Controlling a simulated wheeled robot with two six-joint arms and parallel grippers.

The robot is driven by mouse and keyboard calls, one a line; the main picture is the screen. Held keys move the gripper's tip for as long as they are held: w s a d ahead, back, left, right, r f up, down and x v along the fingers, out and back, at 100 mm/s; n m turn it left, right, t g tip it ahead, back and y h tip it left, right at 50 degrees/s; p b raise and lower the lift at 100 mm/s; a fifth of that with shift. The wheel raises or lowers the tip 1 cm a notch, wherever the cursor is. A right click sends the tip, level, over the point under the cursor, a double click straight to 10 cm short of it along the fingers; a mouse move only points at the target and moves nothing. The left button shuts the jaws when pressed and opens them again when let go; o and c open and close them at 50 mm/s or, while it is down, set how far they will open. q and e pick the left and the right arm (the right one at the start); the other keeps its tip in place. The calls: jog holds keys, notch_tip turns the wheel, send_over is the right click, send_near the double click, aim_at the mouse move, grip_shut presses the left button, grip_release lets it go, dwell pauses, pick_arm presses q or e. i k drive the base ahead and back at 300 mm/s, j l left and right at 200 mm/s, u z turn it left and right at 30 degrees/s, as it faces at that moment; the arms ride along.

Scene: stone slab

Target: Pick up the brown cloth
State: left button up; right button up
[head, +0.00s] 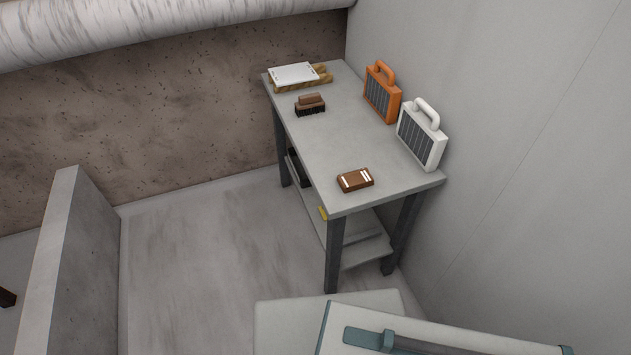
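A small folded brown item with white stripes, which looks like the brown cloth (355,180), lies flat near the front edge of the grey table (342,135). Nothing rests on it and nothing touches it. Neither of my grippers shows in the head view.
On the table are a brown brush (310,104), a white slab on a wooden board (294,74), an orange lamp-like box (382,93) and a white one (422,134). A pale case (440,340) stands in front. A low wall (66,260) is at left; floor between is clear.

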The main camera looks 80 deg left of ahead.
aim_at(359, 179)
jog(key=k+l+u, duration=0.15)
jog(key=u, duration=2.35)
jog(key=z, duration=3.5)
jog(key=u, duration=3.25)
